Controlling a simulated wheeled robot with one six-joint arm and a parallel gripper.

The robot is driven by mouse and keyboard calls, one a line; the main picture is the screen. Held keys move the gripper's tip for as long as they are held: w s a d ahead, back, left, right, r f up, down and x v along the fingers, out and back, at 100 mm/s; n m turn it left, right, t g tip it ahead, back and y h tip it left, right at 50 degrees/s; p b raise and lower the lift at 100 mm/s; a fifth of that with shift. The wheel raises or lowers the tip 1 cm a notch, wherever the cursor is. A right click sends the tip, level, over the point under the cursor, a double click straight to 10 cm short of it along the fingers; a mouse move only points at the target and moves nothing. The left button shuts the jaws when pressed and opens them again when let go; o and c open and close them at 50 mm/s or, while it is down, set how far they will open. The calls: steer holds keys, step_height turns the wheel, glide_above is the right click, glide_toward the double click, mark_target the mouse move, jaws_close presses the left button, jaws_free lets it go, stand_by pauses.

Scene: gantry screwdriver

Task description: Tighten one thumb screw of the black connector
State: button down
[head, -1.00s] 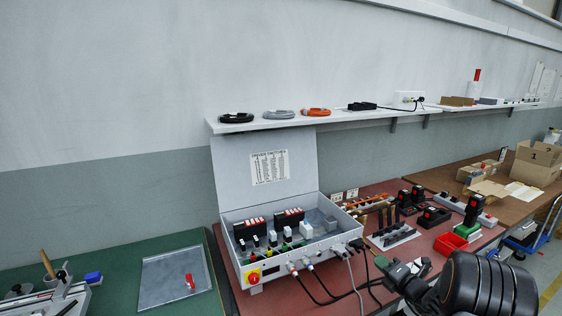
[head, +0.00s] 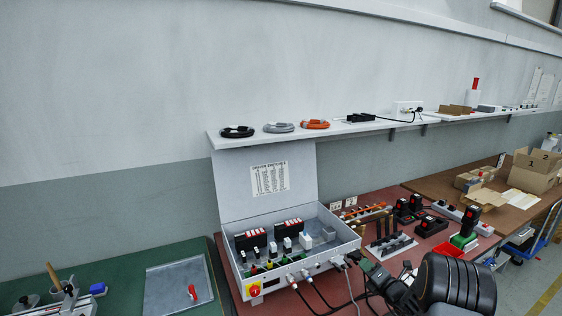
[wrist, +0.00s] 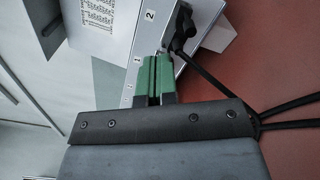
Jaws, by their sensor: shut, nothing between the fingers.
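The black connector (wrist: 181,30) is plugged into the front side of the grey case (wrist: 113,30), near the label "2" in the wrist view. Its cable runs down to the right. Its thumb screws are too small to make out. My gripper (wrist: 154,76) has green fingertips, which are together and empty. They lie close to the case front by the label "1", below and left of the connector in the wrist view. In the head view my gripper (head: 367,268) is at the case's right front corner and partly hides the plugs there.
The open case (head: 268,188) stands on a red-topped table (head: 385,195) with a red knob and more cables along its front. Black cables hang in front of the case. Tools stand to the right, including a power drill (head: 467,222). A shelf (head: 300,133) runs above.

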steer(key=shift+w+a+r, duration=0.3)
steer(key=shift+w, duration=0.3)
steer(key=shift+r, duration=0.1)
steer(key=shift+s+d+f+b, duration=0.1)
steer(key=shift+s+f+b, duration=0.05)
steer(key=shift+f+b, duration=0.9)
stand_by(1.0)
steer(key=shift+r, duration=0.35)
